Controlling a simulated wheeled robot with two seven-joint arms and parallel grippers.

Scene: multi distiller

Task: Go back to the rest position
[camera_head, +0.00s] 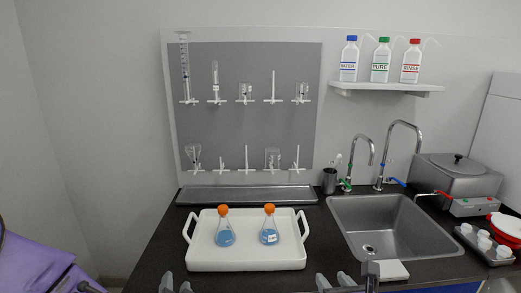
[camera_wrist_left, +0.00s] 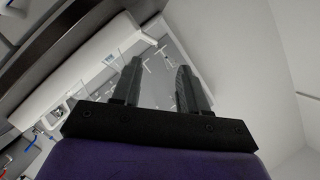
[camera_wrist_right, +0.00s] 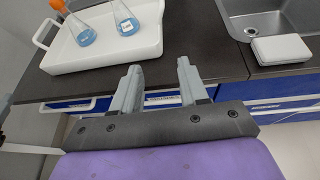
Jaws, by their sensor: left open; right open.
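My left gripper (camera_head: 176,285) is at the bottom edge of the head view, in front of the white tray's left part. In the left wrist view its fingers (camera_wrist_left: 157,82) are apart with nothing between them. My right gripper (camera_head: 334,281) is at the bottom edge, right of the tray. In the right wrist view its fingers (camera_wrist_right: 158,86) are apart and empty, in front of the counter edge. The white tray (camera_head: 246,262) lies on the dark counter. Two flasks with blue liquid and orange caps, a left flask (camera_head: 225,236) and a right flask (camera_head: 269,235), stand upright in it.
A sink (camera_head: 390,225) with taps is on the right, with a white block (camera_head: 392,270) at its front edge. A grey bath (camera_head: 455,174) stands behind. A pegboard (camera_head: 245,120) with glassware and a shelf (camera_head: 387,87) with bottles are on the wall.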

